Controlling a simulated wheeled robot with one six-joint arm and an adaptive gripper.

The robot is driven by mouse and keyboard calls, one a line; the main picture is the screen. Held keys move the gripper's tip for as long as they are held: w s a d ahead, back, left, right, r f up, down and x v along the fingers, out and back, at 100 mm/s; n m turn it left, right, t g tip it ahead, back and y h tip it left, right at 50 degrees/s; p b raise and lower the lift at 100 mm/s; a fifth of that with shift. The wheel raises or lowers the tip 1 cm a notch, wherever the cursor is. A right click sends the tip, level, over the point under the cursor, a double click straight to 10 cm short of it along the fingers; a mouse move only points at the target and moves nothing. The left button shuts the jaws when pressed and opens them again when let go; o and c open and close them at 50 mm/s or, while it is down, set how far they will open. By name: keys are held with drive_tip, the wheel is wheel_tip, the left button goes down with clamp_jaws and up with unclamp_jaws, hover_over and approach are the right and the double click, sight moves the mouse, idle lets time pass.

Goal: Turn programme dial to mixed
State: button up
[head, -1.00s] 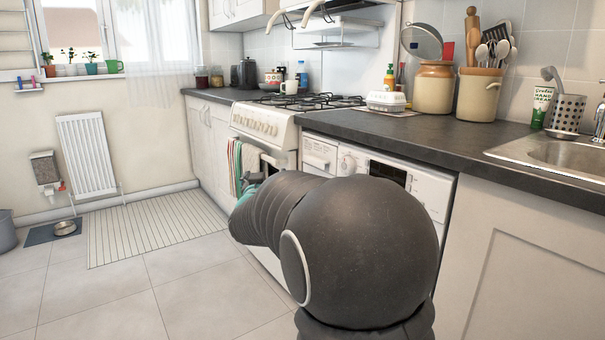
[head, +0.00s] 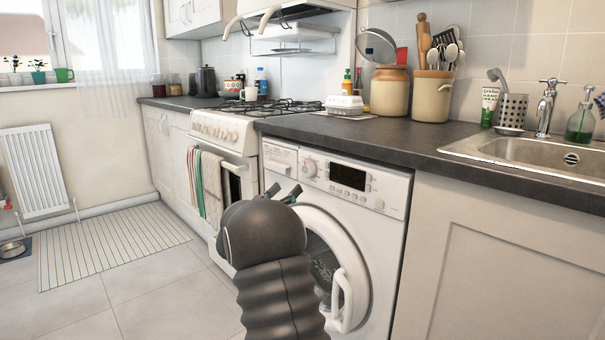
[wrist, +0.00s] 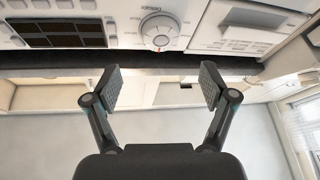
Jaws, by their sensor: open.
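The programme dial (head: 309,168) is a round white knob on the washing machine's (head: 385,235) top panel, between the detergent drawer and the dark display (head: 348,177). In the wrist view, which appears upside down, the dial (wrist: 160,31) is at top centre, with the display to its left. My gripper (head: 284,193) is just below and left of the dial in the head view, partly hidden by my wrist. The wrist view shows my gripper (wrist: 161,87) open and empty, its fingers apart and pointing toward the dial without touching it. The dial's setting is too small to read.
The detergent drawer (head: 279,160) is left of the dial. The round washer door (head: 335,260) is shut below, behind my arm. The dark countertop (head: 400,140) overhangs the panel. The cooker (head: 222,130) with hanging towels stands left.

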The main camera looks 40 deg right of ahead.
sight(305, 170)
drive_tip(key=x, duration=0.8)
drive_tip(key=shift+w+d+r+p, duration=0.1)
drive_tip(key=shift+d+p, duration=0.15)
drive_tip(key=shift+p, duration=0.05)
drive_tip(key=c, duration=1.2)
